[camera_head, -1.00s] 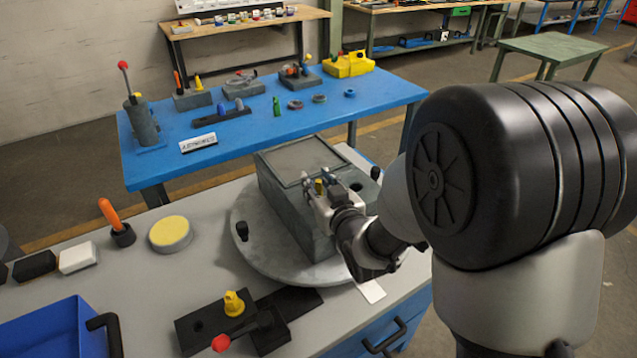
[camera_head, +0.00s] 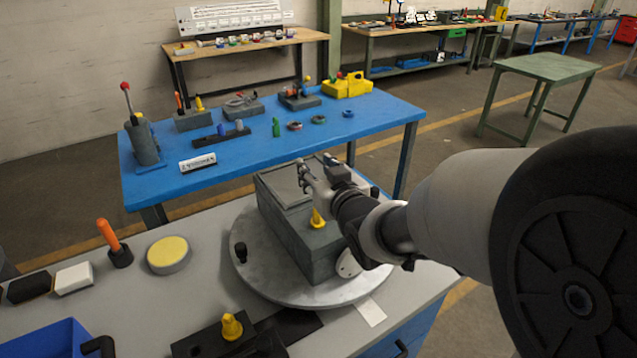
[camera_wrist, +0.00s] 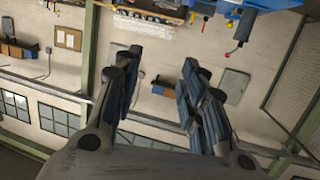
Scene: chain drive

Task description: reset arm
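My gripper (camera_head: 304,178) is raised above the grey block (camera_head: 285,235) that sits on the round metal turntable (camera_head: 252,270). In the wrist view the fingers (camera_wrist: 155,85) are spread apart with nothing between them, and they point away toward the far wall. A yellow peg (camera_head: 317,218) stands upright on the block, just below my gripper and apart from it. My arm covers the block's right part.
A second yellow peg (camera_head: 231,326) stands in a black plate at the front. An orange-handled tool (camera_head: 110,238), a yellow-topped disc (camera_head: 168,254) and a blue bin (camera_head: 45,345) are at the left. A blue table (camera_head: 250,150) with several fixtures stands behind.

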